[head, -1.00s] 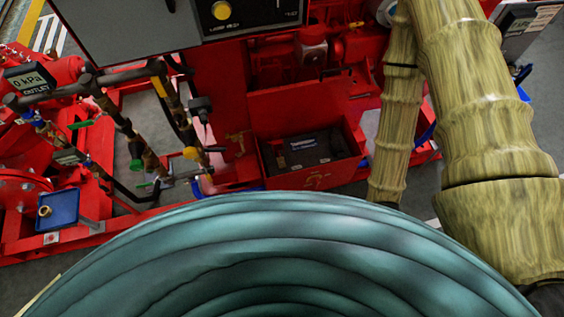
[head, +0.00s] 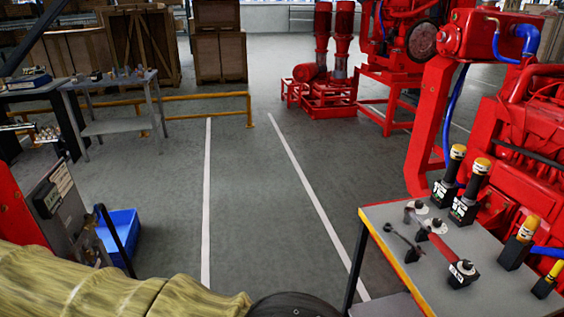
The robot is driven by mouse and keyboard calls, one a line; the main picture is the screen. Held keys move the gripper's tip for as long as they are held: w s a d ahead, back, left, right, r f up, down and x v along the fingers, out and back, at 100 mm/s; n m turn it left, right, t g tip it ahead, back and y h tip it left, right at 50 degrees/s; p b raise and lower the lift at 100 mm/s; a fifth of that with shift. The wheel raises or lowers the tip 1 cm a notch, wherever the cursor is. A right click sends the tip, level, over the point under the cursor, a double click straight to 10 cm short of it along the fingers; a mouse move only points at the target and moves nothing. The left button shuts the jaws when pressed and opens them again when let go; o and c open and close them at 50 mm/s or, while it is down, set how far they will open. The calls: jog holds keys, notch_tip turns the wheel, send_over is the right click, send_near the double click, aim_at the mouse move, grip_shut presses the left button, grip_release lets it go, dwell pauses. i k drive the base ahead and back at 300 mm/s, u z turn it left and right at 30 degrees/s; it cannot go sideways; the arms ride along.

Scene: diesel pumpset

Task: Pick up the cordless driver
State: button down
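I cannot pick out a cordless driver for certain in the head view. Several upright black tools with yellow tops (head: 470,190) stand on the grey bench at right, but I cannot tell what they are. My gripper is not in view, so whether it is open or holds anything is hidden.
The grey bench (head: 400,272) with a yellow edge stands at lower right, beside red machinery (head: 530,120). A blue bin (head: 120,232) is at left. A yellow rail (head: 205,97) and a small table (head: 112,84) stand farther back. The marked floor lane (head: 250,210) between is clear.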

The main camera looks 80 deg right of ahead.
aim_at(481, 167)
jog(key=z, duration=3.9)
jog(key=k, duration=0.3)
jog(key=u, duration=0.05)
